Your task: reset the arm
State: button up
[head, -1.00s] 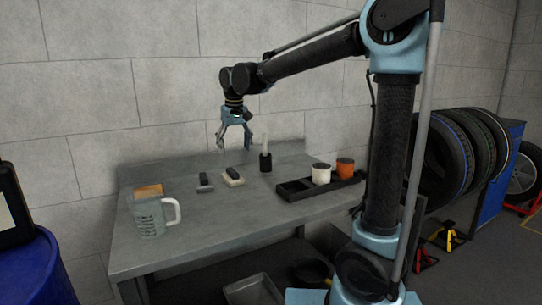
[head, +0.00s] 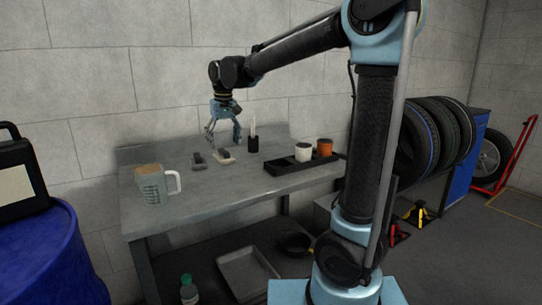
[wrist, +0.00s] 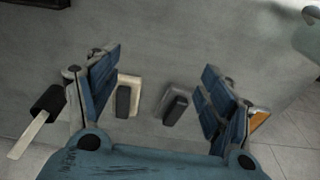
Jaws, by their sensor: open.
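My gripper (head: 222,138) is open and empty above the back of the grey workbench (head: 215,200). In the wrist view its two blue fingers (wrist: 160,92) stand wide apart. Between and below them lie a dark block on a pale base (wrist: 124,98) and a dark grey block (wrist: 175,106). In the head view the grey block (head: 198,159) lies just left of the pale-based block (head: 225,158), which a finger partly overlaps. My arm reaches out to the left with its wrist bent down.
A clear measuring jug (head: 152,187) stands at the bench's left. A black holder with a pale stick (head: 253,145) stands right of my gripper. A black tray (head: 285,169) carries a white cup (head: 303,152) and an orange cup (head: 324,148). A blue drum (head: 45,260) stands left.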

jog(key=s+d+f+m, duration=0.1)
jog(key=s+d+f, duration=0.1)
jog(key=d, duration=0.6)
jog(key=s+d+f+m, duration=0.1)
jog(key=s+d, duration=0.2)
jog(key=d, duration=0.5)
jog(key=s+d+f, duration=0.2)
jog(key=s+d, duration=0.1)
jog(key=d, duration=0.5)
jog(key=shift+s+f+m+t, duration=0.1)
jog(key=shift+f+m+t, duration=0.2)
jog(key=shift+m, duration=0.1)
jog(key=s+d+f+m, duration=0.3)
jog(key=s+d+f, duration=0.9)
jog(key=s+f, duration=0.2)
jog(key=shift+s+d+f+h, duration=0.15)
jog(key=shift+d+f+h, duration=0.15)
jog(key=shift+h, duration=0.1)
